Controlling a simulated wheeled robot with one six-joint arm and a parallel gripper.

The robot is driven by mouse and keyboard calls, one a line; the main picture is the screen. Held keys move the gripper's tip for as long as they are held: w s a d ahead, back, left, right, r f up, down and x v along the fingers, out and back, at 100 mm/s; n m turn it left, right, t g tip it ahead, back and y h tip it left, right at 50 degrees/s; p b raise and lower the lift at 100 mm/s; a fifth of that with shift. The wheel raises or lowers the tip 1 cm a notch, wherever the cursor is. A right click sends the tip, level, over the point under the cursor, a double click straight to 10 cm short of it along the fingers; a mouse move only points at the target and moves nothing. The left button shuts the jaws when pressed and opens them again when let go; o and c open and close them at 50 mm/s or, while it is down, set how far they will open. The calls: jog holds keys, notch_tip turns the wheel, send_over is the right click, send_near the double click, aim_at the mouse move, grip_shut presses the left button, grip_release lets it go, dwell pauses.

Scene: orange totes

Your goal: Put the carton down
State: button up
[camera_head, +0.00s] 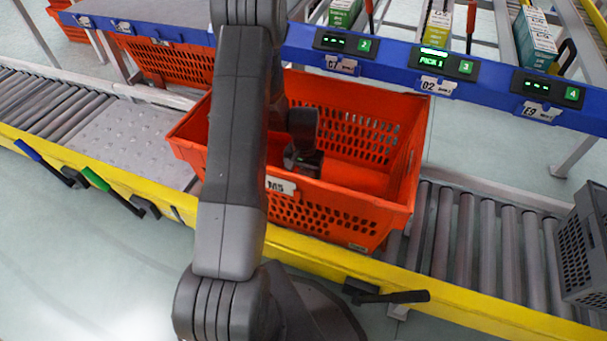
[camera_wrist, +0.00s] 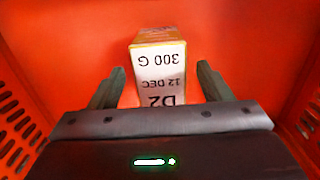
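The carton (camera_wrist: 158,62) is a white box with a yellowish edge, printed "300 G", "12 DEC" and "D2". It is inside the orange tote (camera_head: 345,222), seen from above in the wrist view. My gripper (camera_wrist: 160,70) is open, with one finger on each side of the carton. Red tote surface shows between the carton and each finger, so neither finger appears to touch it. The carton's near end is hidden by my gripper body. In the head view my gripper (camera_head: 303,160) is down inside the tote, and the carton is hidden there.
The tote sits on a roller conveyor (camera_head: 485,235) with a yellow front rail. A blue rail (camera_head: 400,62) with lit displays runs behind it; the middle one is lit brightest. Several cartons (camera_head: 535,40) stand on racks beyond. A grey crate (camera_head: 583,245) is at the right.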

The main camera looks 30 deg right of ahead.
notch_tip(320, 180, up, 13)
jog(key=p, duration=0.3)
jog(key=shift+w+d+f+p, duration=0.15)
jog(key=shift+w+d+p, duration=0.05)
jog(key=shift+p, duration=0.1)
